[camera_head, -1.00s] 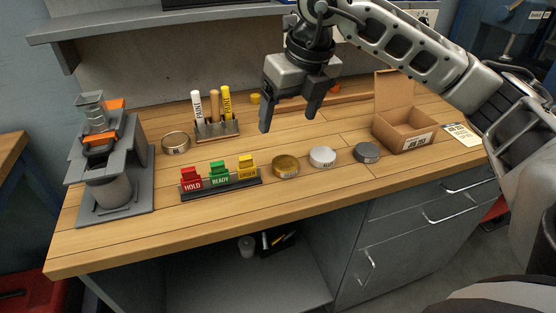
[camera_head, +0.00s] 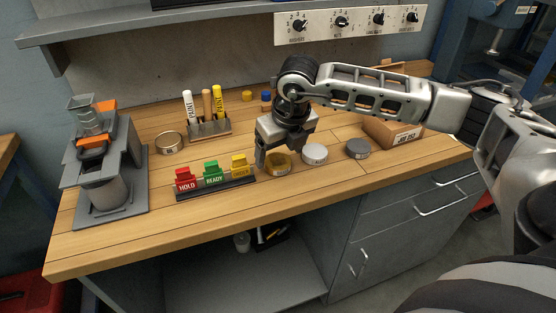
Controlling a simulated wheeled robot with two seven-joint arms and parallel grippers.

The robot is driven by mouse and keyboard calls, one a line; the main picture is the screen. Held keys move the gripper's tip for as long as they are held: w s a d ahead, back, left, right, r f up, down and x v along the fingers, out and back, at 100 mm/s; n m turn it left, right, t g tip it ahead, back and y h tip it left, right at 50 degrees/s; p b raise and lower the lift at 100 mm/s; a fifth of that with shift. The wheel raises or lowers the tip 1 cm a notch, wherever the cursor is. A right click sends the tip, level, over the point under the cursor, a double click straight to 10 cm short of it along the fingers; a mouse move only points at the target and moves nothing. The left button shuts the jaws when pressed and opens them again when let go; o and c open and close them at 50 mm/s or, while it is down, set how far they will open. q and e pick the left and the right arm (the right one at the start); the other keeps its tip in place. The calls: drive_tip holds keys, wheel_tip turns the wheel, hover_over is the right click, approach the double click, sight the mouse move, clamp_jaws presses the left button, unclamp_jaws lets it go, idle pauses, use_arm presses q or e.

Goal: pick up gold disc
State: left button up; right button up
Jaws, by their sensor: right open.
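The gold disc (camera_head: 279,166) lies flat on the wooden bench top, between the yellow block and the white disc. My right gripper (camera_head: 277,160) is low over it, pointing down, with its jaws open. One finger shows at the disc's left side; the other finger is mostly hidden, and part of the disc is covered by the gripper. I cannot tell whether the fingers touch the disc. My left gripper is not in view.
A white disc (camera_head: 314,154) and a dark grey disc (camera_head: 358,148) lie to the right, near a cardboard box (camera_head: 392,134). Red, green and yellow blocks stand on a dark rack (camera_head: 216,190) close on the left. A marker holder (camera_head: 208,129) stands behind. A grey fixture (camera_head: 105,170) is far left.

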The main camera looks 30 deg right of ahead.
drive_tip(key=shift+x, duration=1.25)
drive_tip(key=c, duration=1.3)
drive_tip(key=shift+r, duration=0.1)
drive_tip(key=shift+c, duration=0.6)
drive_tip(key=shift+r, duration=0.1)
